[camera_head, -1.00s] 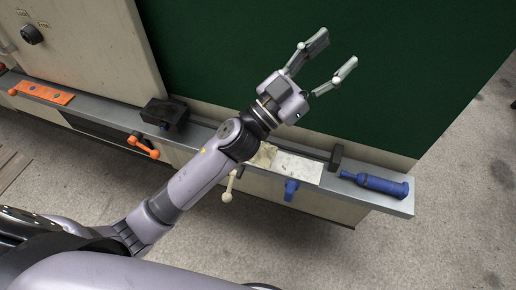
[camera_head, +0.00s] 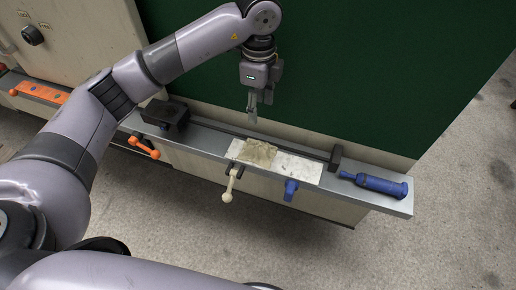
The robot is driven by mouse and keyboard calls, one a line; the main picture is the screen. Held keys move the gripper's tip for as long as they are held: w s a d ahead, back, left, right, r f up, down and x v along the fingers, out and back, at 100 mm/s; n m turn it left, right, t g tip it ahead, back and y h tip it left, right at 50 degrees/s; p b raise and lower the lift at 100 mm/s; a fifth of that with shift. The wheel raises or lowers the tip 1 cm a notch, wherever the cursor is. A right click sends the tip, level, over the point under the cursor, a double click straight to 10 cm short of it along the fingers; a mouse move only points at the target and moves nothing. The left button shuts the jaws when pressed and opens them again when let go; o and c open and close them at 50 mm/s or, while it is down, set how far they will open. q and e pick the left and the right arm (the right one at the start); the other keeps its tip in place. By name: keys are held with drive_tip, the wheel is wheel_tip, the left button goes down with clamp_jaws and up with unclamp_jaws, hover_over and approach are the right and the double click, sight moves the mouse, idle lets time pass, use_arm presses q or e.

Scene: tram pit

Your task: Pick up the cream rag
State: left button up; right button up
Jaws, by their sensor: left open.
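The cream rag (camera_head: 259,153) lies crumpled on the left part of a white sheet on the narrow grey ledge. My left gripper (camera_head: 254,117) points down above the back of the ledge, just behind the rag and apart from it. Its fingers are seen nearly edge-on, and it is open with nothing between them. My right gripper is not in view.
The white sheet (camera_head: 300,168) carries the rag. A cream-handled clamp (camera_head: 230,184) and a blue clamp (camera_head: 291,188) hang at the front edge. A blue tool (camera_head: 375,184) lies at right. A dark bar with block ends (camera_head: 168,113) runs behind. A green wall (camera_head: 390,70) rises behind.

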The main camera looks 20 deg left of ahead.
use_arm(q)
drive_tip(key=p, duration=0.3)
hover_over(258, 144)
wheel_tip(258, 144, down, 11)
drive_tip(key=shift+s+d+r, duration=0.1)
drive_tip(key=shift+d+r, duration=0.05)
drive_tip(key=shift+f, duration=0.55)
wheel_tip(258, 144, down, 4)
drive_tip(key=shift+r+p, duration=0.2)
drive_tip(key=shift+p, duration=0.8)
drive_tip(key=shift+f, duration=0.4)
clamp_jaws()
